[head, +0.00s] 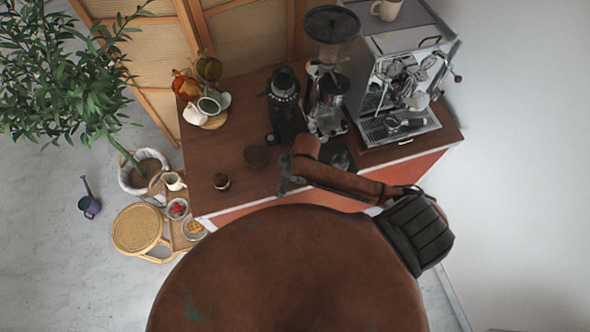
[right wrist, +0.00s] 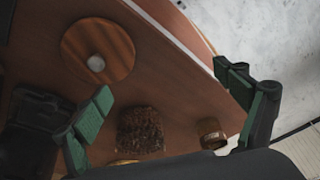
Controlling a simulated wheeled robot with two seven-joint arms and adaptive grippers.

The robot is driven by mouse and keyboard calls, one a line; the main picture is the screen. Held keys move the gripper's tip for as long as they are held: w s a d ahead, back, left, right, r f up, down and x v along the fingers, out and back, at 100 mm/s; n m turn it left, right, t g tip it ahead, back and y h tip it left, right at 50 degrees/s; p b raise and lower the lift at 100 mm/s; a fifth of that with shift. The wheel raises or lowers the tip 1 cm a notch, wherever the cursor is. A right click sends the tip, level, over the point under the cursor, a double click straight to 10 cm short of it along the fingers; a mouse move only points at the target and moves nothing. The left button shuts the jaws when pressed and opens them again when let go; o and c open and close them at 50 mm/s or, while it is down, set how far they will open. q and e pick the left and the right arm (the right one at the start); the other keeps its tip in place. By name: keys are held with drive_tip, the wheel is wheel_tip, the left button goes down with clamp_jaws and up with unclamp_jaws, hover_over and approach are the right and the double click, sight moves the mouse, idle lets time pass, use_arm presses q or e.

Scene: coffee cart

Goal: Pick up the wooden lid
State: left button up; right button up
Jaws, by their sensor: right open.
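The wooden lid (right wrist: 112,38), a round flat disc with a pale knob, lies on the brown counter (right wrist: 180,85) in the right wrist view. I cannot make it out in the head view, where my right arm covers part of the counter. My right gripper (right wrist: 165,82) is open and empty, its green-padded fingers spread wide. The lid is off toward the upper left of the gap between them. In the head view the right gripper (head: 288,182) is over the counter's front part, partly hidden by my arm. My left gripper is not in view.
A bean-filled container (right wrist: 140,132) and a small wooden-banded jar (right wrist: 212,132) stand near the lid. A black grinder (head: 285,105), another grinder (head: 328,100) and an espresso machine (head: 400,75) stand behind. Cups (head: 208,106) are at the back left.

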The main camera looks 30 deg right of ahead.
drive_tip(key=w+d+r, duration=0.1)
drive_tip(key=d, duration=0.1)
drive_tip(key=w+d+r+n+g+h, duration=0.1)
drive_tip(key=d, duration=0.1)
drive_tip(key=w+d+r+n+g+h, duration=0.1)
drive_tip(key=d, duration=0.2)
drive_tip(key=shift+r, duration=0.35)
drive_tip(key=shift+d+f+h, duration=0.15)
drive_tip(key=shift+h, duration=0.15)
drive_tip(key=shift+f+p, duration=0.35)
drive_tip(key=shift+f, duration=0.5)
wheel_tip(320, 180, down, 6)
drive_tip(key=shift+w+r+p, duration=0.15)
drive_tip(key=shift+r+p, duration=0.05)
drive_tip(key=shift+p, duration=0.4)
drive_tip(key=shift+c, duration=0.3)
drive_tip(key=c, duration=1.2)
drive_tip(key=shift+r, duration=0.1)
